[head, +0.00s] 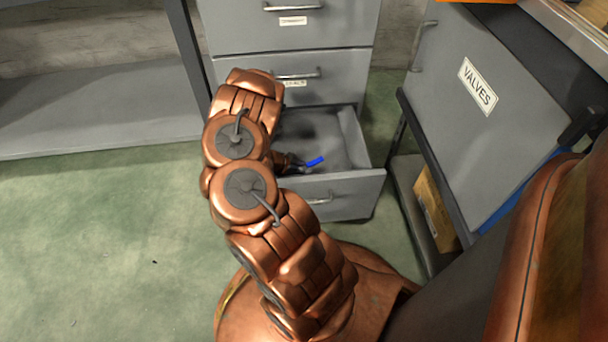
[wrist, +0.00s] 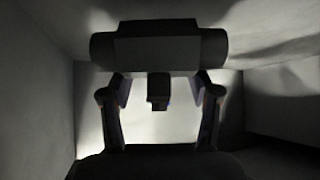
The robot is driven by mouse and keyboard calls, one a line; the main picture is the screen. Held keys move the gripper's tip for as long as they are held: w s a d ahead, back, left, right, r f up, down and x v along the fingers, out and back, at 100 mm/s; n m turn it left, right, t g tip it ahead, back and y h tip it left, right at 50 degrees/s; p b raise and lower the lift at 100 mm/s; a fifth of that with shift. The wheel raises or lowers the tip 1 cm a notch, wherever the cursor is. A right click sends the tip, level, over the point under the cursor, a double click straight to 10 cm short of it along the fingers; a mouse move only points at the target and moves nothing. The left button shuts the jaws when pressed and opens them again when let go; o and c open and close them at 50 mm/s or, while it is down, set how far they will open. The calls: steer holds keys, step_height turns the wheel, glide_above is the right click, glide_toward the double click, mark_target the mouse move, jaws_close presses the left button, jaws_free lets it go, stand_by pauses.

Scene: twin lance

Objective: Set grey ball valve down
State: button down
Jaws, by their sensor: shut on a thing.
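The grey ball valve shows in the head view mainly by its blue lever (head: 315,161), inside the open bottom drawer (head: 345,197). In the wrist view the valve body (wrist: 158,45) is a dark, wide block with rounded ends, lying across the picture. My gripper (head: 291,164) reaches down into the drawer and is shut on the valve. In the wrist view my gripper's two fingers (wrist: 160,88) stand on either side of the valve's narrow lower part. My arm hides part of the drawer, and whether the valve touches the drawer floor cannot be told.
The grey cabinet (head: 290,80) has closed drawers above the open one. A grey panel labelled VALVES (head: 490,85) stands tilted at the right, above a shelf with a yellow-brown box (head: 436,208). A grey shelf (head: 90,105) is at the left.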

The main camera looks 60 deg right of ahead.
steer(key=shift+f, duration=0.85)
steer(key=shift+r, duration=0.1)
steer(key=shift+c, duration=1.3)
jaws_free()
steer(key=p+v, duration=0.2)
steer(key=v, duration=0.5)
steer(key=shift+a+r, duration=0.15)
steer(key=shift+w+p, duration=0.1)
steer(key=shift+p, duration=0.2)
